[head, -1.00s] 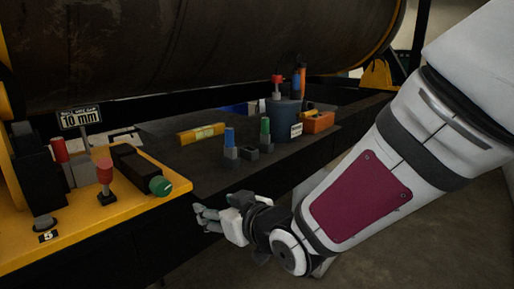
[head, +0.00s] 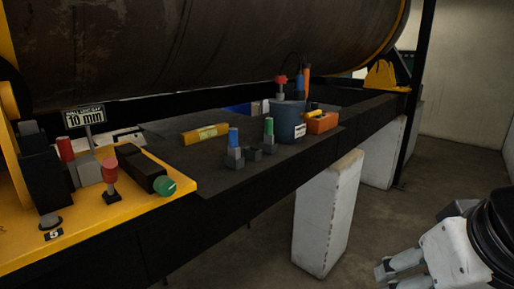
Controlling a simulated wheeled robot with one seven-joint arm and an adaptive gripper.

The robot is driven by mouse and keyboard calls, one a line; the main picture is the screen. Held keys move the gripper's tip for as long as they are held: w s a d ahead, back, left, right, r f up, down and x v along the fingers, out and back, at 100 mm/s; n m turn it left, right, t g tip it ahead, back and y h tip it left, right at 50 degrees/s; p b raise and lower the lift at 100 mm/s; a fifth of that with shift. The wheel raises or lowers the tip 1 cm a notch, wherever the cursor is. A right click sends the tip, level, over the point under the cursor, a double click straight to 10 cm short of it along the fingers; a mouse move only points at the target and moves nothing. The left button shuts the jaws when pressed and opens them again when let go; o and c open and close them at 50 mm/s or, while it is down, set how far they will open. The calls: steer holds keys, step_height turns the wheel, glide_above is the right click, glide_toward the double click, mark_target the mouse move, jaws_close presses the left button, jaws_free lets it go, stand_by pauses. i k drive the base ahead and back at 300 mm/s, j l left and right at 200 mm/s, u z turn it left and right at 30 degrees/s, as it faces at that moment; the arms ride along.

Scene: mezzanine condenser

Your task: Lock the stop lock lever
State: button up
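On the yellow panel (head: 105,225) at the left stand a short lever with a red knob (head: 110,180) and a red-topped handle (head: 66,150) behind it, beside a grey block. A black lever-like bar with a green round end (head: 164,186) lies to their right. I cannot tell which is the stop lock lever, since no label names it. My gripper (head: 385,274) is at the bottom right, far from the panel and over the floor. Its fingers look apart and empty, and its lower part is cut off by the picture edge.
A dark bench carries a yellow level (head: 205,134), a blue-topped piece (head: 234,148), a green-topped piece (head: 269,140), a blue bucket (head: 287,122) and an orange box (head: 322,123). A large tank (head: 200,45) hangs above. A white block (head: 327,215) stands below. Floor is free at right.

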mark_target(110, 165)
steer(key=u, duration=1.3)
